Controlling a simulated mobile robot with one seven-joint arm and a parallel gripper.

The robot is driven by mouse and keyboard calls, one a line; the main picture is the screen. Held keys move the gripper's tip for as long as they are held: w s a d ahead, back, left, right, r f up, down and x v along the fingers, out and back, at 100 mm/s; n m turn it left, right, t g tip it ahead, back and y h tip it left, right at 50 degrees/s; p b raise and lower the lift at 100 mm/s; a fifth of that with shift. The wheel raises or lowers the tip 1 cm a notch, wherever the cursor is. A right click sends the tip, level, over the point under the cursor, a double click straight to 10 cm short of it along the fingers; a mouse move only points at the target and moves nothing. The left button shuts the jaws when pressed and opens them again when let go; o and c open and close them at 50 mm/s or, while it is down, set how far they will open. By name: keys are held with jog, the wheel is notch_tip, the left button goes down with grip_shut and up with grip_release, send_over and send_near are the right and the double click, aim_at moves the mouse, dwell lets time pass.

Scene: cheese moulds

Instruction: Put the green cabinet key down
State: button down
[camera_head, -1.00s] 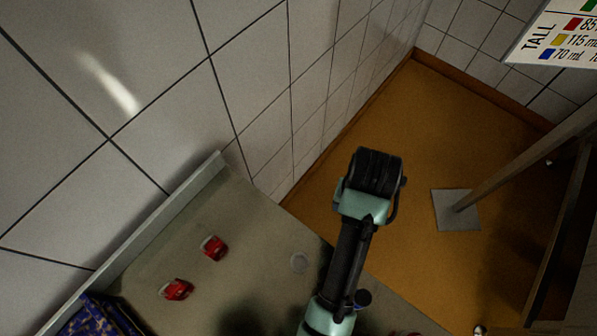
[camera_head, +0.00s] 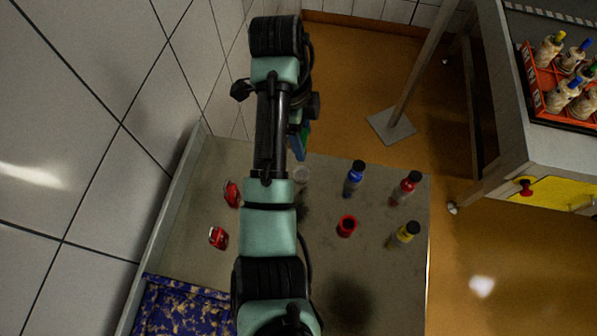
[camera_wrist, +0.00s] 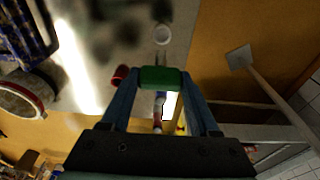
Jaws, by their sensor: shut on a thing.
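In the wrist view the green cabinet key (camera_wrist: 162,78) is between the two blue fingertips of my gripper (camera_wrist: 160,84). My gripper is shut on its green head, and a thin grey part points away from it. In the head view my gripper (camera_head: 301,143) hangs beyond the far end of my arm, over or near the far edge of the grey table (camera_head: 330,168). The key cannot be made out clearly there. How high it is above the table is hard to tell.
A small pale disc (camera_head: 302,175) lies near the table's far edge.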

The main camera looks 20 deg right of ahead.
notch_tip(320, 180, down, 10)
jog(key=shift+w+r+b, duration=0.1)
jog(key=shift+b, duration=0.45)
jog(key=shift+c, duration=0.6)
grip_release()
notch_tip(320, 180, up, 12)
jog(key=w+a+p, duration=0.1)
jog(key=p, duration=0.2)
jog(key=shift+a, duration=0.2)
